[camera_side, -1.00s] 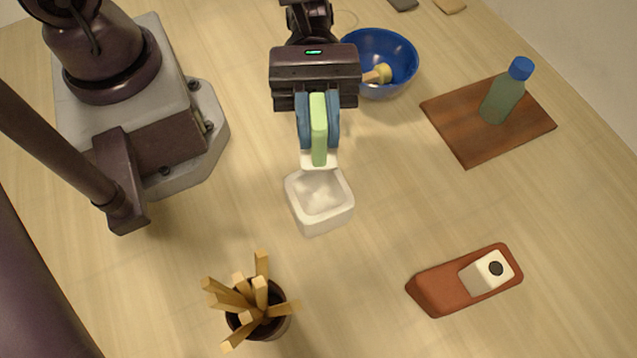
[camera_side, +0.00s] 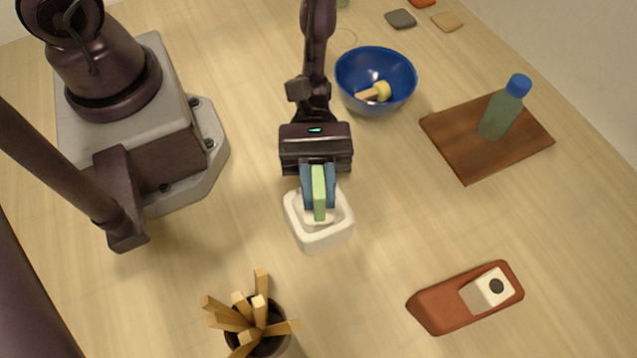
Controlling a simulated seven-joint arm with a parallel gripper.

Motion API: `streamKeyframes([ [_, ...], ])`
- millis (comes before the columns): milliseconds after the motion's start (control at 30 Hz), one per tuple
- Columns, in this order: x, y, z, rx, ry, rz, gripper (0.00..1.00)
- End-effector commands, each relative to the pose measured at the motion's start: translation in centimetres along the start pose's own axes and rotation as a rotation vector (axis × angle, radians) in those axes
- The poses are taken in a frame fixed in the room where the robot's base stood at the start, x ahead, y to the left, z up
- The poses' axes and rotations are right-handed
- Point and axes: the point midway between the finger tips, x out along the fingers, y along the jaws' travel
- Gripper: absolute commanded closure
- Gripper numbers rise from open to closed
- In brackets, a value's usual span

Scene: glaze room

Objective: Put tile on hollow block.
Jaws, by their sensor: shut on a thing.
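The tile (camera_side: 319,192) looks like a light green slab. My gripper (camera_side: 319,190) is shut on it, and its blue fingers press it from left and right. The tile is upright on edge. The hollow block (camera_side: 320,238) is white, squarish and open at the top, standing on the table. Whether the tile touches the block cannot be told. The far part of the opening is hidden.
A blue bowl (camera_side: 347,88) holding a yellowish tool stands behind to the right. A bottle (camera_side: 500,112) stands on a brown board (camera_side: 462,160). A cup of wooden sticks (camera_side: 270,346) is in front. A red-brown holder (camera_side: 440,309) with a white piece lies front right.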

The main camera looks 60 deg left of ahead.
Motion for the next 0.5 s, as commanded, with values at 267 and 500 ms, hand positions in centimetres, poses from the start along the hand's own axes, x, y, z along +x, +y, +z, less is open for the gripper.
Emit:
streamKeyframes([
  [267, -0.01, 0.01, -0.25, -0.001, -0.001, 0.001, 0.69],
  [500, -0.01, 0.00, -0.23, -0.001, 0.000, 0.001, 0.58],
])
